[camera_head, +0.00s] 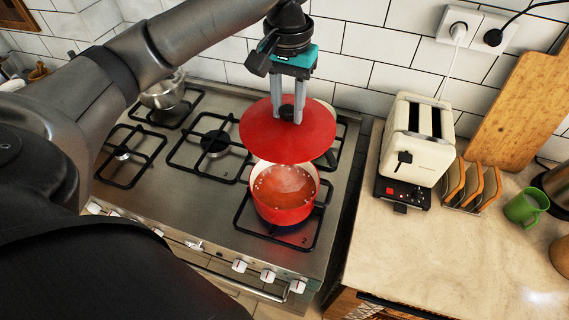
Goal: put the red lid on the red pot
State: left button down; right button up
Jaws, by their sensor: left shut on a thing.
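The red lid (262,133) hangs in the air, held by its dark knob. My left gripper (287,115) is shut on the lid's knob. The red pot (284,211) stands upright on the front right burner of the stove, with reddish-brown liquid inside. In the picture the lid is above and slightly behind the pot, and its front edge covers the pot's back rim. A gap in height seems to lie between them, but its size is hard to tell. My right gripper is out of view.
The steel stove (186,205) has several black grates. A metal pot (163,92) stands at its back left. A light item behind the lid is mostly hidden. On the right counter (440,262) are a toaster (415,140), a rack (472,187) and a green mug (524,207).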

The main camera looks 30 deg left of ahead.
pick_arm(q)
jog(key=shift+w+a+r+p, duration=0.15)
jog(key=shift+a+r+p, duration=0.25)
jog(key=shift+r, duration=0.2)
notch_tip(320, 180, down, 20)
jog(key=b, duration=0.1)
jog(key=shift+b, duration=0.35)
jog(key=c, duration=0.6)
grip_release()
jog(key=shift+a, duration=0.1)
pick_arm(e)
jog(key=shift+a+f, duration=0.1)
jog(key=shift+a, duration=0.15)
pick_arm(q)
jog(key=shift+o, duration=0.2)
notch_tip(320, 180, up, 12)
jog(key=shift+p, duration=0.35)
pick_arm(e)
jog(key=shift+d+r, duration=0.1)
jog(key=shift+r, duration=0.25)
